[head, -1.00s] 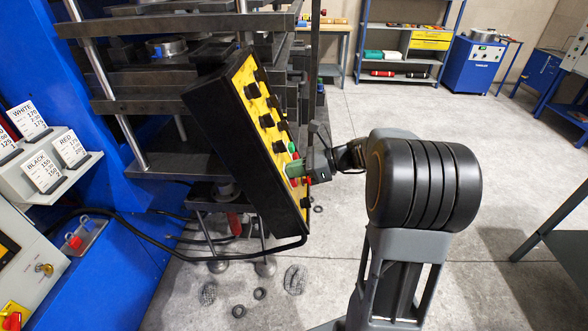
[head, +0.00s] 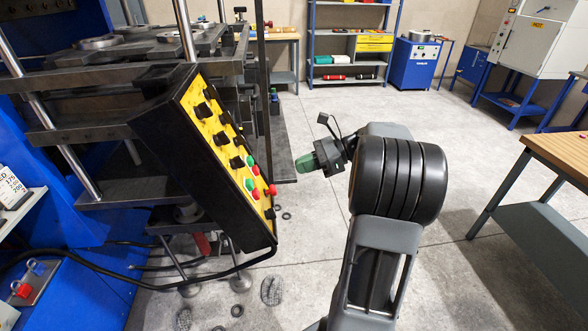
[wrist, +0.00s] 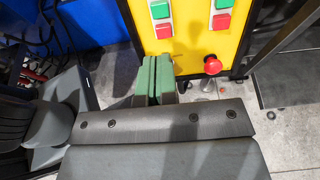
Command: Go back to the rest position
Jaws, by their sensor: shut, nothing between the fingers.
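My gripper (head: 310,163) is in the middle of the head view, to the right of the yellow control panel (head: 213,128) and apart from it. Its green fingers (wrist: 153,80) are together and empty in the wrist view. The panel, in a black housing, carries black knobs, green and red buttons and a red mushroom button (head: 271,190). In the wrist view, the panel (wrist: 190,48) and its red mushroom button (wrist: 212,65) lie beyond the fingers.
The press (head: 110,130) with its steel plates and columns stands at the left. A black cable hangs below the panel. A wooden-topped table (head: 560,150) is at the right. Shelves (head: 350,45) and a blue cabinet (head: 415,65) stand behind. The floor between is open.

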